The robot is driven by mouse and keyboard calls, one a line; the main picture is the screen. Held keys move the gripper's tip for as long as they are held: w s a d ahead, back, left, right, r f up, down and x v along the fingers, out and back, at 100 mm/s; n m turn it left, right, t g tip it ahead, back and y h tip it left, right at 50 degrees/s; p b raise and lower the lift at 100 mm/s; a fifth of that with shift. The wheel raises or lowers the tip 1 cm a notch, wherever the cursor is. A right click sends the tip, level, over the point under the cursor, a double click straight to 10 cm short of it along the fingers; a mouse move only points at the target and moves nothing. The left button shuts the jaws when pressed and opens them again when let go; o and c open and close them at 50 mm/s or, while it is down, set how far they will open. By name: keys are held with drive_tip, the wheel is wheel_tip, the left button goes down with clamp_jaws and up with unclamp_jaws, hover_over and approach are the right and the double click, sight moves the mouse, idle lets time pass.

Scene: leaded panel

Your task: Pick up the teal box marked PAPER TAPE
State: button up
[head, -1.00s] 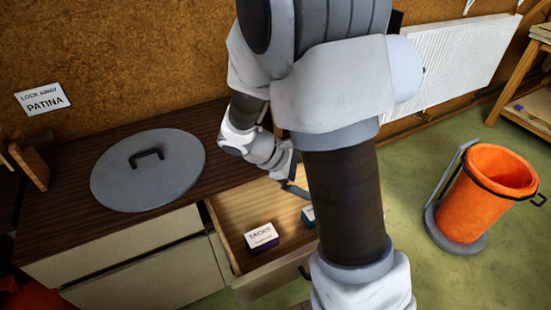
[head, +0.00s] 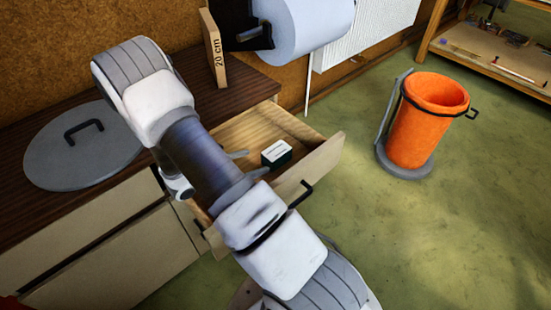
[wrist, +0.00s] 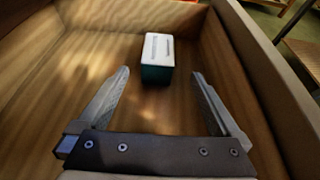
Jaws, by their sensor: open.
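The teal box (wrist: 157,60) stands in the open wooden drawer, with a white top whose print is too small to read. It also shows in the head view (head: 277,154), near the drawer's right part. My gripper (wrist: 160,88) is open and empty inside or just above the drawer. In the wrist view its two fingers point toward the box, which sits beyond the fingertips and between their lines. In the head view my arm hides most of the gripper and the drawer's left part. The TACKS box is not visible now.
The drawer's front wall (head: 310,175) with a black handle (head: 300,194) and its side walls surround the box. A grey round lid (head: 60,160) lies on the dark countertop. An orange bin (head: 425,125) stands on the green floor to the right.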

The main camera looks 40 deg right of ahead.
sight(278, 153)
drive_tip(key=b+x, duration=0.2)
drive_tip(key=x, duration=1)
drive_tip(key=shift+w+d+b, duration=0.15)
drive_tip(key=shift+w+b, duration=0.05)
drive_tip(key=shift+b, duration=0.15)
drive_tip(key=shift+c, duration=0.3)
drive_tip(key=c, duration=1.5)
